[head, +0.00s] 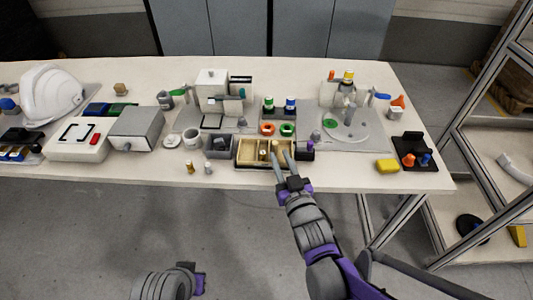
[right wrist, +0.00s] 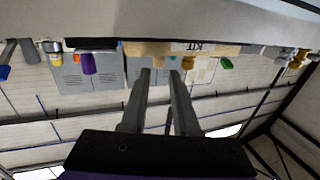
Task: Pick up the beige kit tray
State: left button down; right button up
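The beige kit tray (head: 238,160) lies near the front edge of the table, with small parts in its compartments. In the right wrist view its beige front (right wrist: 150,48) with a "KIT" label shows beyond the fingertips, upside down. My right gripper (head: 281,155) reaches in from the front, its two fingers overlapping the right part of the tray in the head view. In the right wrist view my right gripper (right wrist: 160,72) is open, with an empty gap between the fingers. Contact with the tray cannot be told. Only part of my left arm shows at the bottom; its fingers are unseen.
A grey bin (head: 219,147) stands left of the tray, and a dark box with a purple part (head: 304,150) right of it. Red (head: 267,129) and green rings lie behind. Two small pegs (head: 191,167) stand front left. A yellow block (head: 387,166) lies right, past bare tabletop.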

aim_at(276, 146)
jog(key=shift+f+b+x, duration=0.2)
jog(key=shift+b+x, duration=0.25)
jog(key=shift+x, duration=2.6)
jog(key=shift+d, duration=0.1)
grip_shut()
